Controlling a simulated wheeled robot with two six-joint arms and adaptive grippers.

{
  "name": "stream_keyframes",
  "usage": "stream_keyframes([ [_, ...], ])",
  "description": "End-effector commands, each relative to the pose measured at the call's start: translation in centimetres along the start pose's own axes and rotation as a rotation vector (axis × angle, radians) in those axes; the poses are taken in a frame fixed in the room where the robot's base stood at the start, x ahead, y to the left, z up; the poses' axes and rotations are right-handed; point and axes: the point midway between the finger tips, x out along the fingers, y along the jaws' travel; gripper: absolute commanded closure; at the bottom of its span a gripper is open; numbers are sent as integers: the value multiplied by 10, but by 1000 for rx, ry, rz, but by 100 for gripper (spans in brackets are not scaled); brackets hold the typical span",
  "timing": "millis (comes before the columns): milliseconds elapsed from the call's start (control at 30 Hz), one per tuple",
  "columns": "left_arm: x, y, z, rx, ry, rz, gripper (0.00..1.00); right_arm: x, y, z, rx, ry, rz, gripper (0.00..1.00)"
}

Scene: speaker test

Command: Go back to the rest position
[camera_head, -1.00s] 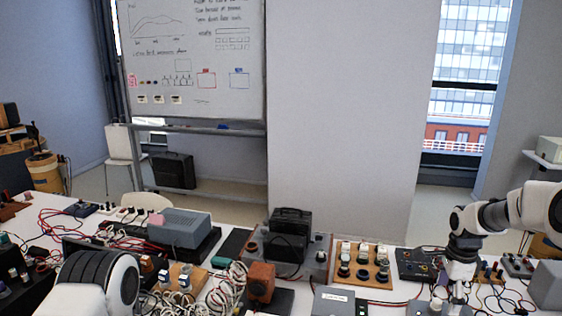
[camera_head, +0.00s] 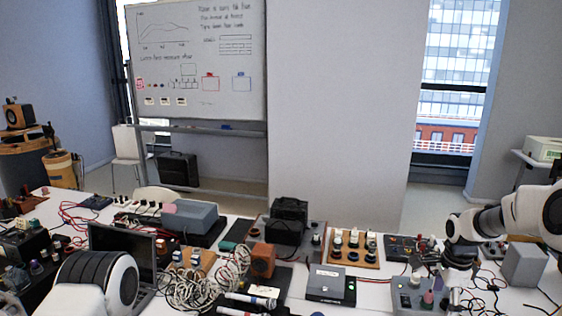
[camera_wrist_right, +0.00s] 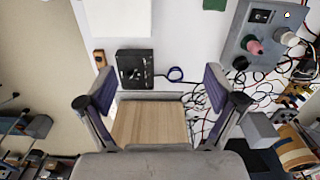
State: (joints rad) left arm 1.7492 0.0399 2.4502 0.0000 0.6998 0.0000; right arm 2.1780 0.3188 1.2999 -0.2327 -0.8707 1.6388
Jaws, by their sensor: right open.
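My right gripper (camera_wrist_right: 155,88) shows in the right wrist view with its two fingers spread wide. It is open, with nothing held between the fingers. In the head view my right arm comes in from the right edge and bends down over the right part of the table, beside a grey box with pink and white knobs (camera_head: 412,296). That box also shows at the top right of the wrist view (camera_wrist_right: 240,42). A black box with a knob (camera_wrist_right: 135,68) appears beyond the fingers. Only a white and black part of my left arm shows at the bottom left; my left gripper is out of view.
The table (camera_head: 375,292) is crowded with instruments and cables. An open laptop (camera_head: 128,243) stands beside my left arm. An orange speaker (camera_head: 262,260), tangled white cable (camera_head: 195,290) and a grey box (camera_head: 331,284) stand centrally. Another grey box (camera_head: 524,263) is near my right arm.

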Motion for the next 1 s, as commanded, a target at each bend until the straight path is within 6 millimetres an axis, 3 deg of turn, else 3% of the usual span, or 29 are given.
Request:
stream_keyframes([
  [267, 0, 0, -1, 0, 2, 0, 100, 59, 28, 26, -223, -17, 0, 8],
  [467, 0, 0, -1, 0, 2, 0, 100, 118, 72, 52, -470, -36, -5, 8],
  [567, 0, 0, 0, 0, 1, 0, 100, 153, 109, 65, -630, -46, -5, 8],
  [733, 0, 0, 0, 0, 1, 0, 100, 210, 202, 84, -982, -57, -11, 8],
  [867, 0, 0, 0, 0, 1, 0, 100, 231, 279, 88, -1257, -50, -12, 8],
  [1000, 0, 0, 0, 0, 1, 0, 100, 231, 350, 84, -1529, -30, -4, 8],
])
